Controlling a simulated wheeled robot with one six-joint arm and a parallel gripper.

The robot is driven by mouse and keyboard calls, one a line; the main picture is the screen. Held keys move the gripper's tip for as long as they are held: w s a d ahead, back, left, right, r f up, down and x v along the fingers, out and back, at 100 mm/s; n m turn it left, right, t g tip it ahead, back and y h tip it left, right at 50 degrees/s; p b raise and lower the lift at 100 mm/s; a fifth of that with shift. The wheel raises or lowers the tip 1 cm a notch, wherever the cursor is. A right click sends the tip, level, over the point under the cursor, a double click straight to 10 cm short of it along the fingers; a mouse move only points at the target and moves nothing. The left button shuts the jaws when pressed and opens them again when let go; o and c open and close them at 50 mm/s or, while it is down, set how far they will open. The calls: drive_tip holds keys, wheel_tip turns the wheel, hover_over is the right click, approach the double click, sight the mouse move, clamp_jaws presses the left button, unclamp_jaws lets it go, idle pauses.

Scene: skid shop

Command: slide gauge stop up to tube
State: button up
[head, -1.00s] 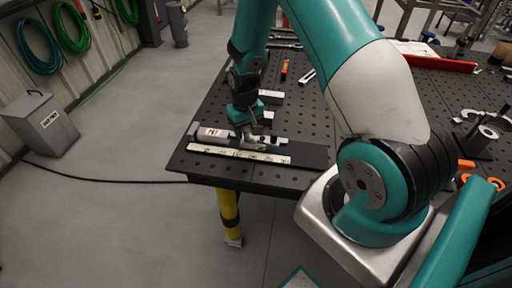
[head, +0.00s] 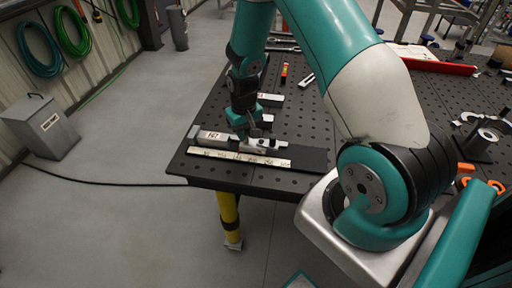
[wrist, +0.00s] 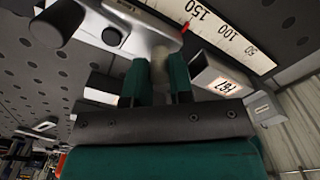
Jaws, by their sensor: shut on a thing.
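The gauge stop (head: 266,146) is a pale metal piece on the dark gauge bed, behind the white scale strip (head: 240,157). My gripper (head: 244,136) is shut on the stop; in the wrist view its teal fingers (wrist: 158,80) close around a grey upright part of it. The stop's body (wrist: 140,25) and a small red pointer beside the scale also show there. The tube (head: 212,137), grey and square with a numbered label, lies to the left of the stop. Its open end (wrist: 203,68) is close to the gripped part; whether they touch I cannot tell.
The gauge lies near the front left edge of a dark perforated table (head: 310,118). A small grey block (head: 270,100) and a red-and-black item (head: 284,73) lie behind it. A red tray (head: 445,65) is at the back right. The bed right of the stop is clear.

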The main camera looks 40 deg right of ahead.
drive_tip(key=shift+w+a, duration=0.85)
drive_tip(key=shift+w, duration=0.25)
drive_tip(key=shift+w+a, duration=0.1)
drive_tip(key=shift+w, duration=0.05)
drive_tip(key=shift+w+a, duration=0.6)
drive_tip(key=shift+w, duration=0.15)
drive_tip(key=o, duration=1)
drive_tip(key=shift+o, duration=0.2)
drive_tip(key=shift+r, duration=0.1)
wheel_tip(320, 180, up, 7)
drive_tip(key=p, duration=0.4)
